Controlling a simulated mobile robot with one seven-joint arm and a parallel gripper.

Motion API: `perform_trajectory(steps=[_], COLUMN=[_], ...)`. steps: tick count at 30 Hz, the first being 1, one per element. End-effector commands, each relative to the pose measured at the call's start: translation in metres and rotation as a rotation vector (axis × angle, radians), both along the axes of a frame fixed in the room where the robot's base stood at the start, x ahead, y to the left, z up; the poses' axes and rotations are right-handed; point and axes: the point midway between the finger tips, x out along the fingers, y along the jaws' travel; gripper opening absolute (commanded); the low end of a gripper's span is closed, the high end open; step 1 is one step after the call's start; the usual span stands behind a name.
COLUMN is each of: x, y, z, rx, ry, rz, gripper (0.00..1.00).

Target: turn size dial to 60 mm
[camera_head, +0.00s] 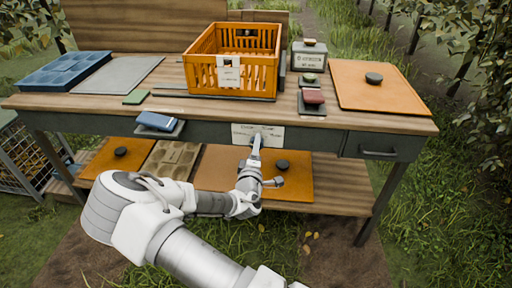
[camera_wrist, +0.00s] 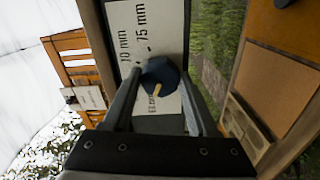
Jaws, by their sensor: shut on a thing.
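The size dial is a dark round knob (camera_wrist: 160,74) with a pale yellow pointer line that points to the lower left in the wrist view. It sits on a white label plate (camera_wrist: 125,18) printed with "75 mm" and what looks like "70 mm"; further print is partly hidden by the knob and a finger. In the head view the plate (camera_head: 272,133) is on the front of the workbench. My gripper (camera_wrist: 161,84) has its two fingers on either side of the knob, shut on it. In the head view my gripper (camera_head: 256,143) covers the dial.
The workbench (camera_head: 330,117) carries an orange crate (camera_head: 203,74), a blue tray (camera_head: 60,70) and an orange board (camera_head: 375,97). A blue device (camera_head: 157,121) sits at the front edge left of the plate. A drawer handle (camera_head: 378,153) is to the right. A lower shelf (camera_head: 338,180) lies beneath.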

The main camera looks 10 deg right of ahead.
Motion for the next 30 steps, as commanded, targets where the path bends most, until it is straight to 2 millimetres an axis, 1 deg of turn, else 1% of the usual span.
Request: perform_trajectory(steps=[12, 13, 17, 18, 26, 30], x=[-0.001, -0.001, -0.001, -0.001, -0.001, -0.010], y=[-0.001, -0.001, -0.001, -0.001, 0.000, 0.003], z=[-0.001, -0.001, -0.001, -0.001, 0.000, 0.000], rx=[-0.008, -0.008, -0.007, -0.007, -0.006, -0.006], ry=[0.006, 0.006, 0.004, 0.004, 0.003, 0.004], rz=[-0.002, -0.002, -0.001, -0.001, 0.000, 0.000], gripper=[0.03, 0.64, 0.87, 0.89, 0.89, 0.89])
